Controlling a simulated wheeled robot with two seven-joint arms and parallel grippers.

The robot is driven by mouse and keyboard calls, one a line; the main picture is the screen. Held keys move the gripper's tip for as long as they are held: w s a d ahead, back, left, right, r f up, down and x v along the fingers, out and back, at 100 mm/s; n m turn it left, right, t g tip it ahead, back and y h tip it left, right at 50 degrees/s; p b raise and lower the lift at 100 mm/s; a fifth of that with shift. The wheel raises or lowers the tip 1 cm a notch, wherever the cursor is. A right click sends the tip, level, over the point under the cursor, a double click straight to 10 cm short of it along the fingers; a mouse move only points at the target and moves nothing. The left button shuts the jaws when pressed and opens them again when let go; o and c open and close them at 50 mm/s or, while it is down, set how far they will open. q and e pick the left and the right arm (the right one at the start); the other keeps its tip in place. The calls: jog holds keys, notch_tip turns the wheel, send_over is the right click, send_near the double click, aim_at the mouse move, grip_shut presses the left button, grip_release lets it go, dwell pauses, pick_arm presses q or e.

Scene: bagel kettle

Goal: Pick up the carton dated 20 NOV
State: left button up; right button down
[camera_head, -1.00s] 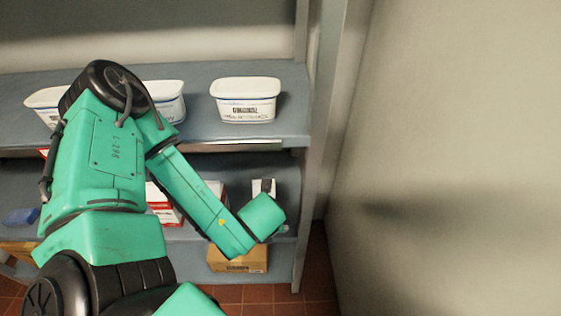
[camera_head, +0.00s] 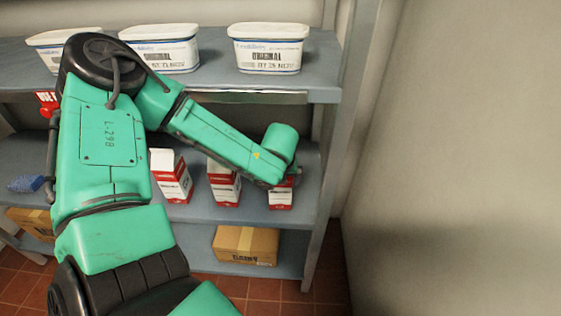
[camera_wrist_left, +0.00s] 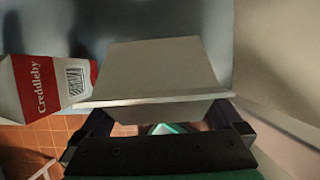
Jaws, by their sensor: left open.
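Three red-and-white cartons stand on the middle shelf in the head view: a left one (camera_head: 170,177), a middle one (camera_head: 224,187) and a right one (camera_head: 281,194). I cannot read a date on any of them. My left forearm partly covers the right carton, and its gripper is mostly hidden there. In the left wrist view my left gripper (camera_wrist_left: 162,112) is open, with a pale sloping carton top (camera_wrist_left: 155,68) in front of and between its fingers. A carton marked Creddleby (camera_wrist_left: 45,85) is left of the fingers. My right gripper is not in view.
White tubs (camera_head: 268,48) stand on the top shelf (camera_head: 215,75), above my arm. A cardboard box (camera_head: 246,245) is on the lower shelf. A blue item (camera_head: 25,184) lies at left. A shelf post (camera_head: 343,120) and wall (camera_head: 460,150) bound the right side.

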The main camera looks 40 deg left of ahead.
pick_arm(q)
jog(key=shift+w+f, duration=0.15)
jog(key=shift+f, duration=0.05)
jog(key=shift+r, duration=0.1)
jog(key=shift+c, duration=0.9)
grip_shut()
jog(key=shift+r, duration=0.15)
